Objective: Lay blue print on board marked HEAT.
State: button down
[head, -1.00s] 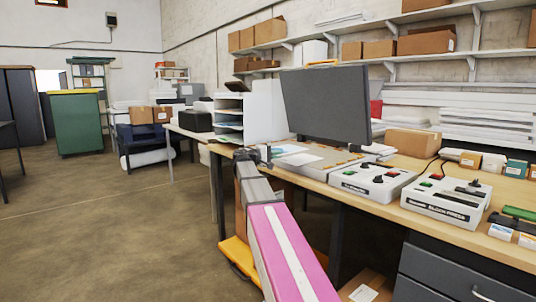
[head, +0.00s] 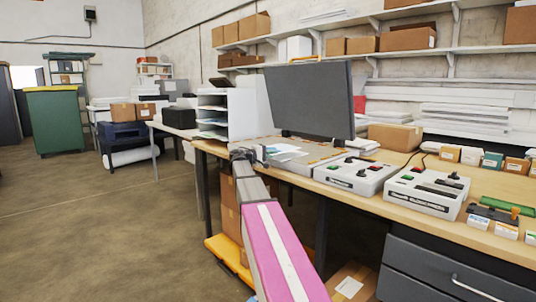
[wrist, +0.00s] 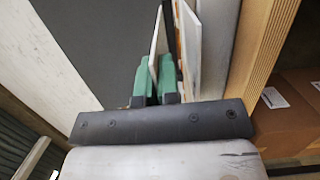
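My gripper (head: 247,156) is at the front left corner of the bench, beside the flat grey machine (head: 262,147) below a large dark upright panel. In the wrist view its green fingers (wrist: 158,80) stand close together. A thin pale sheet (wrist: 157,35) seen nearly edge-on rises at the gap between them; I cannot tell if it is gripped. A second white sheet (wrist: 191,40) stands just right of the fingers. In the head view a white and pale blue sheet (head: 284,152) lies by the machine, right of my gripper. I can read no HEAT marking, and no board is identifiable.
The dark panel (head: 310,100) rises behind the sheet. Two white control boxes (head: 354,176) (head: 427,191) stand to the right on the wooden bench (head: 398,207). A white tray rack (head: 228,112) stands to the left. Drawers (head: 440,270) and cartons are underneath. The floor at left is open.

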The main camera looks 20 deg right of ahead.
jog(key=shift+w+d+f, duration=0.1)
jog(key=shift+d+f, duration=0.05)
jog(key=shift+d, duration=0.15)
jog(key=shift+f, duration=1.5)
jog(key=shift+f, duration=0.2)
jog(key=c, duration=1.3)
grip_release()
jog(key=shift+o, duration=0.2)
jog(key=shift+a, duration=0.2)
jog(key=s+a, duration=0.1)
jog(key=a, duration=0.9)
jog(key=shift+s+a, duration=0.2)
jog(key=shift+s, duration=0.2)
